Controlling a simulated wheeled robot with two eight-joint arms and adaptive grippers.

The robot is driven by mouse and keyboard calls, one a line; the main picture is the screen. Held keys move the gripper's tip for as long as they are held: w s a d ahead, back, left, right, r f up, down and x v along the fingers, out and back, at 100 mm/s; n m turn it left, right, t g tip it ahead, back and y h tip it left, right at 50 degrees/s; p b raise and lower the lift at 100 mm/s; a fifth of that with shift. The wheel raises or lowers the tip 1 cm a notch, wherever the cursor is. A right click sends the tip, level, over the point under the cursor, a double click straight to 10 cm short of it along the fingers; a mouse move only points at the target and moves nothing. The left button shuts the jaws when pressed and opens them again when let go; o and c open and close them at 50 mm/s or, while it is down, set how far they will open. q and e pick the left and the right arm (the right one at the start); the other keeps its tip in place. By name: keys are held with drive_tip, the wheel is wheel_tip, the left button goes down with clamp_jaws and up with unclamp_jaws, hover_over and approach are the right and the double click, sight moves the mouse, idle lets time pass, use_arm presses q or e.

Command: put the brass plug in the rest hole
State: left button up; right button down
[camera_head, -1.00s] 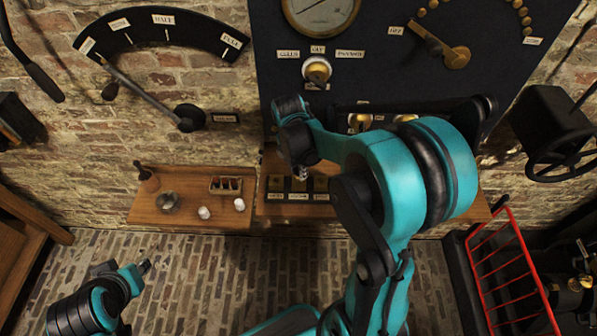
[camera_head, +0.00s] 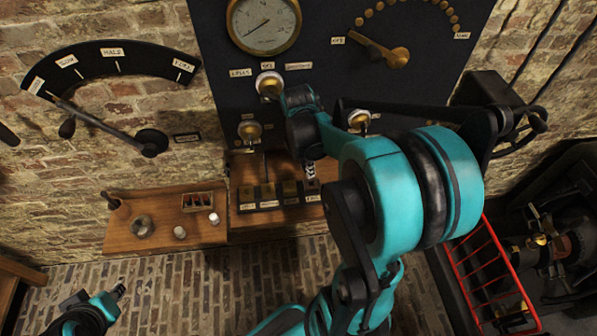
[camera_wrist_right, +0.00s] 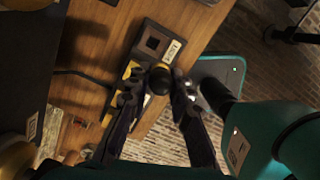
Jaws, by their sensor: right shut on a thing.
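In the head view this gripper (camera_head: 310,169) is over the right end of a row of small labelled dark blocks. The plug's lower end is hidden. My left gripper (camera_head: 119,291) is low at the left, small, apart from the bench.
A wooden shelf (camera_head: 190,240) at the left holds a round metal dish (camera_head: 141,226), two small white pieces and a small rack (camera_head: 204,201). The dark panel (camera_head: 220,70) with gauge and knobs stands behind.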

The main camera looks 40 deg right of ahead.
drive_tip(key=shift+w+d+f+m+b, duration=0.2)
drive_tip(key=shift+d+f+m+b, duration=0.3)
drive_tip(key=shift+f+b, duration=0.55)
drive_tip(key=shift+w+d+f+m+b, duration=0.15)
drive_tip(key=shift+d+f+m+b, duration=0.35)
drive_tip(key=shift+f, duration=1)
drive_tip(key=shift+w+d+f+m+b, duration=0.3)
drive_tip(key=shift+f+m+b, duration=0.4)
drive_tip(key=shift+f, duration=0.55)
drive_tip(key=shift+s+f+b, duration=0.1)
drive_tip(key=shift+f+b, duration=0.6)
drive_tip(key=c, duration=1.3)
unclamp_jaws()
drive_tip(key=shift+r, duration=0.1)
drive_tip(key=r, duration=0.8)
drive_tip(key=a+r, duration=0.1)
drive_tip(key=r, duration=0.2)
drive_tip(key=shift+w+a+r, duration=0.1)
drive_tip(key=shift+w+r, duration=0.25)
drive_tip(key=shift+r, duration=0.05)
